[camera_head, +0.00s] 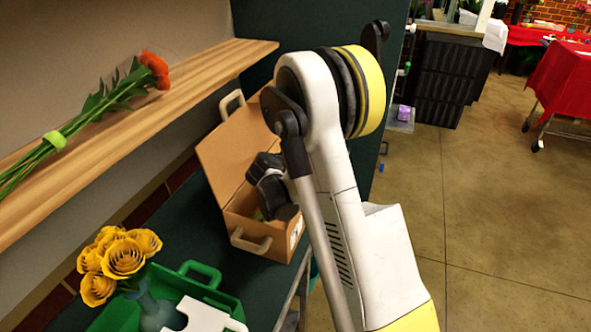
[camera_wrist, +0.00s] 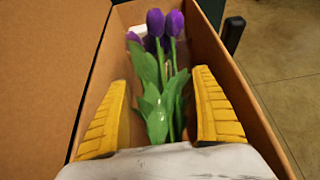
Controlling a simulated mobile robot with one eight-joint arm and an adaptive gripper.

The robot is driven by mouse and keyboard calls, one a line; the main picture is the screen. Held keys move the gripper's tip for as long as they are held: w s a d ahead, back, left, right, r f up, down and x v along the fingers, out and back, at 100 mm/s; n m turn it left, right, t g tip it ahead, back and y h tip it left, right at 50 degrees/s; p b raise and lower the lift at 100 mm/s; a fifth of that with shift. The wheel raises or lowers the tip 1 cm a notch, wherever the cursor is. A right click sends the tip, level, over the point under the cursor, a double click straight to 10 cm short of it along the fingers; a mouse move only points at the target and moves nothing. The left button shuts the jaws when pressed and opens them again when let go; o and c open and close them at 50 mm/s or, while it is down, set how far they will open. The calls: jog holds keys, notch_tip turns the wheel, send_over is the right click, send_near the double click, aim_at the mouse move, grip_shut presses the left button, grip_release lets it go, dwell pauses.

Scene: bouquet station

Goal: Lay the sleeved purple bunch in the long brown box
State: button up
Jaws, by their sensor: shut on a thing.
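The long brown box (camera_head: 280,244) stands on the dark green counter with its lid (camera_head: 235,148) raised. My gripper (camera_head: 272,190) reaches down into it, and its fingertips are hidden in the head view. A bit of green shows low in the box in the head view. I cannot tell whether the bunch touches the box floor.
A wooden shelf (camera_head: 190,88) on the left holds an orange flower bunch (camera_head: 115,95) with a green band. The floor on the right is open.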

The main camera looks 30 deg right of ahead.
jog(key=shift+f, duration=1.1)
jog(key=shift+b, duration=0.3)
jog(key=shift+f+b, duration=0.45)
jog(key=shift+f, duration=0.2)
jog(key=o, duration=1.4)
jog(key=shift+c, duration=0.2)
jog(key=shift+r, duration=0.15)
